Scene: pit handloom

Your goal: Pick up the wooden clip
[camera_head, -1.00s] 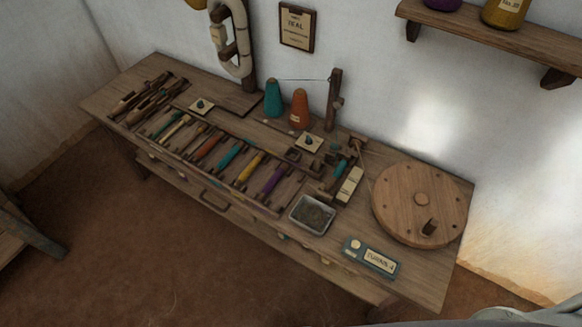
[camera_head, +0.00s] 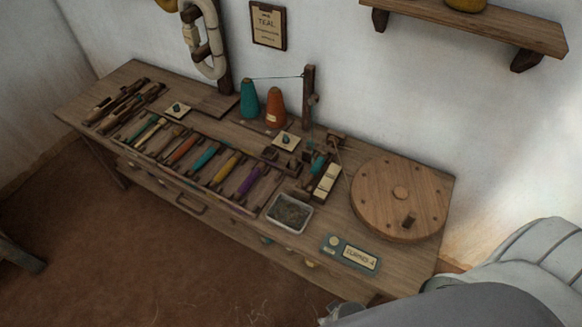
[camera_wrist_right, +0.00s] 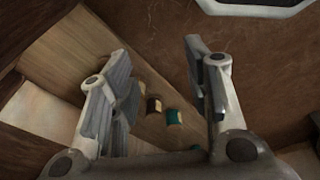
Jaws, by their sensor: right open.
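I cannot make out a wooden clip for certain among the small wooden parts on the bench (camera_head: 420,262). My right arm comes in at the lower right of the head view, in front of the bench's right end; its fingers are not clear there. In the right wrist view my right gripper (camera_wrist_right: 158,62) is open, with nothing between its fingers. Beyond the fingers are a wooden board and small spools, one teal (camera_wrist_right: 174,116) and one dark and cream (camera_wrist_right: 153,105). My left gripper is not in view.
The bench holds a round wooden disc (camera_head: 375,200) with a peg, a metal tray (camera_head: 289,213) of dark bits, a teal counter box (camera_head: 350,253), a row of coloured bobbins, and teal (camera_head: 249,101) and orange (camera_head: 276,108) cones. A shelf (camera_head: 470,28) juts from the wall.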

